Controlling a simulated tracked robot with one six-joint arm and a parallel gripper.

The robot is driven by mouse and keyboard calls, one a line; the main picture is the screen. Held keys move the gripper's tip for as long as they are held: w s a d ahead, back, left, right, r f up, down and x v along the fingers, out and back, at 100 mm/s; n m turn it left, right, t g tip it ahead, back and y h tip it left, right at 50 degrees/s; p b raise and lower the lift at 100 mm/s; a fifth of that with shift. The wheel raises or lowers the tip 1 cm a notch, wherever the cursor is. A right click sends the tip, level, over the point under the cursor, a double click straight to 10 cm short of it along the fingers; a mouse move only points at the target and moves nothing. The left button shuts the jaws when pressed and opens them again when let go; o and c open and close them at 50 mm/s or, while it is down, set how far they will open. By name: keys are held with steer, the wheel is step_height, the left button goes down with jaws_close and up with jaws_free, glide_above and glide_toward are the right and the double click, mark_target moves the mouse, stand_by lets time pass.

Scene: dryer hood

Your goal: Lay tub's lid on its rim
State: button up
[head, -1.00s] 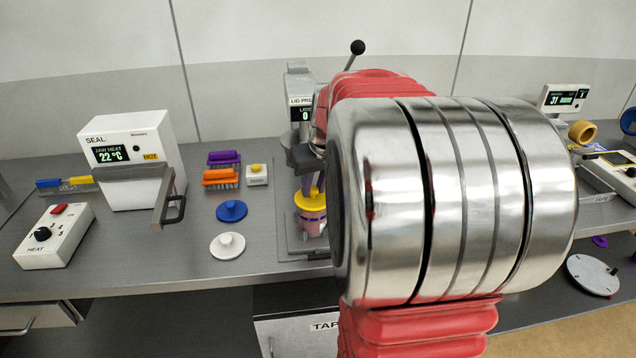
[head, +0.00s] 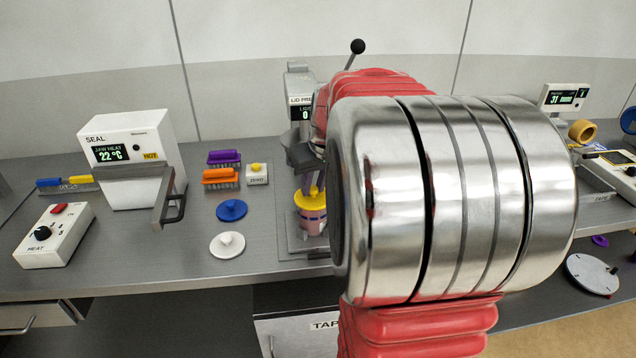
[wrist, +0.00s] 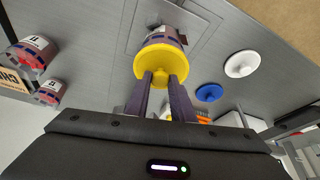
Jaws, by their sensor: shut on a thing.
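A yellow lid (head: 311,198) sits on or just at the rim of a pinkish tub (head: 313,220) with a blue band, on the plate of the lid press. The wrist view shows the same lid (wrist: 160,66) with part of the tub (wrist: 163,35) behind it. My gripper (wrist: 165,78) is shut on the lid's knob. In the head view my gripper (head: 312,180) comes down from above, partly hidden by my arm. I cannot tell whether the lid is fully seated.
A blue lid (head: 231,210) and a white lid (head: 227,245) lie left of the press. The seal machine (head: 130,155) and brushes (head: 222,177) stand further left. The lid press column (head: 300,110) rises behind the tub. Two more tubs (wrist: 30,52) (wrist: 49,92) show in the wrist view.

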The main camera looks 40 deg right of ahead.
stand_by(0.3)
steer(key=o, duration=1.1)
steer(key=shift+o, duration=0.5)
steer(key=o, duration=0.4)
steer(key=shift+c, duration=0.2)
steer(key=shift+w, duration=0.1)
steer(key=shift+r, duration=3.5)
